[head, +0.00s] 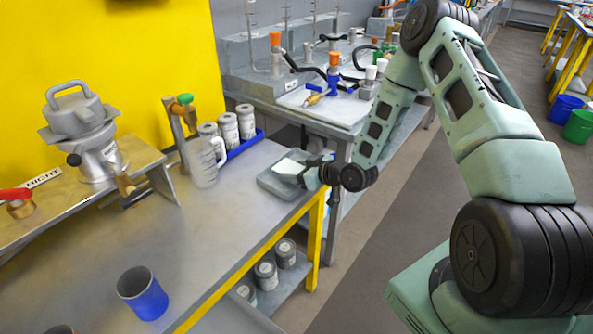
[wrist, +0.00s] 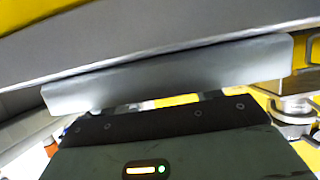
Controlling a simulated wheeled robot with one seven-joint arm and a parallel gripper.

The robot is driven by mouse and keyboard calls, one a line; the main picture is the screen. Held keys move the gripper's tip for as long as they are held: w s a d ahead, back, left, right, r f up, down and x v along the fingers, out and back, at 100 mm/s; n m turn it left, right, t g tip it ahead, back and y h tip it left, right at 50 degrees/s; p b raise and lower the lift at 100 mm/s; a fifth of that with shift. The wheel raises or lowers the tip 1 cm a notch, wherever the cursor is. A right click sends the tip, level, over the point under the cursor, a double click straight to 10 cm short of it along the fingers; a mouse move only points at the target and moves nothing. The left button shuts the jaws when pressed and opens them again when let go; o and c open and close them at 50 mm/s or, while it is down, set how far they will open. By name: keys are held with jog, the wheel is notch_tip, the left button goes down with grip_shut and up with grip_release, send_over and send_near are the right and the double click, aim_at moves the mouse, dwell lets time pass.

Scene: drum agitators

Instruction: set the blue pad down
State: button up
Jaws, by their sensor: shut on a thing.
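My gripper (head: 312,173) is at the far right corner of the grey metal bench, reaching in from the right. It is shut on a pale, slightly bluish flat pad (head: 290,166). The pad lies over a shallow grey-blue tray (head: 268,186) at the bench corner; I cannot tell whether it touches the tray. In the wrist view, a pale grey-blue slab edge (wrist: 170,75) spans the picture just beyond the dark gripper front (wrist: 160,117). The fingertips are mostly hidden there.
A clear jug (head: 204,163) and several labelled pots (head: 229,130) in a blue rack stand left of the tray. A blue cup (head: 143,295) stands on the near bench. Labelled tins (head: 266,274) sit on the shelf below. The middle of the bench is clear.

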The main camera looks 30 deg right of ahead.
jog(key=shift+f, duration=0.2)
jog(key=o, duration=1)
jog(key=shift+r, duration=0.1)
